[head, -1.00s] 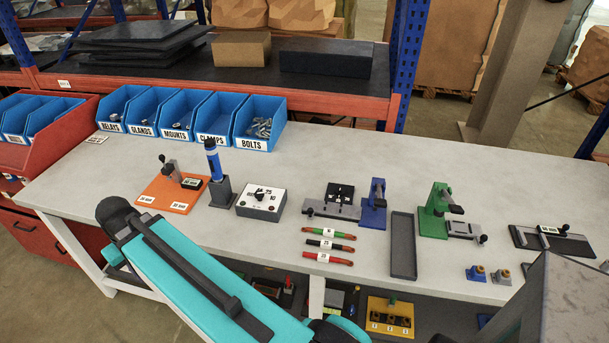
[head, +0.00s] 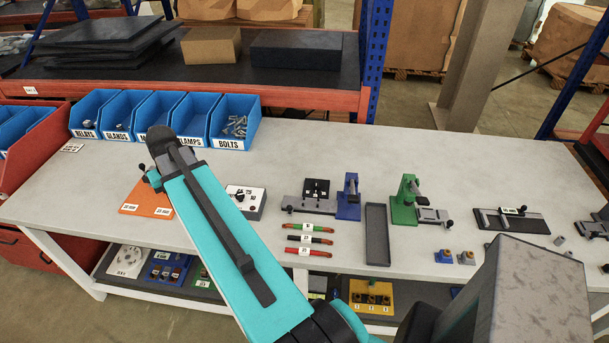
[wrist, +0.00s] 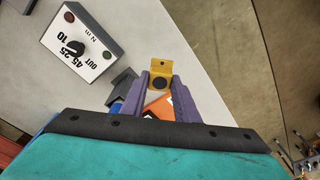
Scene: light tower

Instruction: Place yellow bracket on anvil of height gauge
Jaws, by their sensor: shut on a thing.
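The yellow bracket (wrist: 160,72) shows in the wrist view, with a dark round hole or disc in its face. My gripper (wrist: 160,82) is shut on it, the two purple-grey fingers on either side. In the head view the bracket and fingers are hidden behind my teal arm. A black base with a small display and rail (head: 510,219), at the right of the bench, may be the height gauge, but I cannot tell for sure. Its anvil cannot be made out.
An orange plate (head: 146,201) lies partly behind my arm. A white dial box (head: 247,203) stands right of it, also in the wrist view (wrist: 83,43). A blue stand (head: 349,197), grey tray (head: 377,235) and green stand (head: 403,202) follow. Blue bins (head: 235,122) line the back.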

